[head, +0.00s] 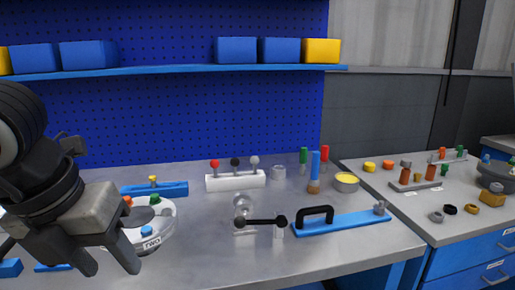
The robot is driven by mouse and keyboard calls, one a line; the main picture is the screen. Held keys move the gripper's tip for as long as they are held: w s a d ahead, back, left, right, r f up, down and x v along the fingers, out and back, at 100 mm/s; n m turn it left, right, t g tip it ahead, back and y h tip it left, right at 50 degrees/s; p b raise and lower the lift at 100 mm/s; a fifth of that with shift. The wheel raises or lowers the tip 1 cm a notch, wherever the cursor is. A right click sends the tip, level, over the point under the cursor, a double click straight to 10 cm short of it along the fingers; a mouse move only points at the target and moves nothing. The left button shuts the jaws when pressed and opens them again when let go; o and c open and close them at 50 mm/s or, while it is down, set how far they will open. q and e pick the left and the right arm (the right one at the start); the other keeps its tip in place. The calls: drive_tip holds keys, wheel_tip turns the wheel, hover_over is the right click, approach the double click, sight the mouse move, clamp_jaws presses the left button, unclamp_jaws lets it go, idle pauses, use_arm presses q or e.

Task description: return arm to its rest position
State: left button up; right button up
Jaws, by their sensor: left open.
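My left arm comes in from the left edge. Its gripper (104,262) is open, pointing down over the left of the workbench, with nothing seen between its fingers. It partly hides a white round flanged shell (165,222) labelled "TWO", which carries orange, green and blue knobs. I cannot tell whether the fingers touch the shell. My right gripper is not in view.
The workbench (345,258) holds a blue block (172,189), a white lever block (235,181), a metal fixture with a black-ended bar (260,222) and a blue plate with a black handle (345,222). A side bench (400,205) with small parts stands right.

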use_arm(q)
drive_tip(key=s+d+f+m+g+h, duration=0.2)
drive_tip(key=s+d+m+g+h, duration=0.35)
drive_tip(key=d, duration=0.85)
drive_tip(key=s+d+r+n+g+h, duration=0.25)
drive_tip(key=d+r+g+h, duration=0.2)
drive_tip(key=h, duration=0.55)
drive_tip(key=w+a+n+t+h, duration=0.3)
drive_tip(key=w+n+t+h, duration=0.5)
drive_tip(key=n+t, duration=0.75)
drive_tip(key=w+a+f+n+t+y+p, duration=0.1)
drive_tip(key=w+a+f+n+t+y, duration=0.15)
drive_tip(key=f+n+t+y, duration=0.35)
drive_tip(key=w+a+f+n+t+y, duration=0.25)
drive_tip(key=f+n+t+y, duration=0.2)
drive_tip(key=n+y, duration=0.3)
drive_tip(key=s+a+f+n+g+y, duration=0.1)
drive_tip(key=s+f+n+g+y, duration=0.1)
drive_tip(key=f, duration=0.6)
drive_tip(key=s+a+f+n+g+y, duration=0.2)
drive_tip(key=s+f+n+g+y, duration=0.1)
drive_tip(key=f, duration=0.5)
drive_tip(key=s+a+f+n+g+y, duration=0.1)
drive_tip(key=s+f+n+g+y, duration=0.1)
drive_tip(key=s+f, duration=0.3)
wheel_tip(320, 180, down, 3)
drive_tip(key=shift+a+f+g+y, duration=0.1)
drive_tip(key=shift+a+g+y, duration=0.3)
drive_tip(key=shift+g+y, duration=0.15)
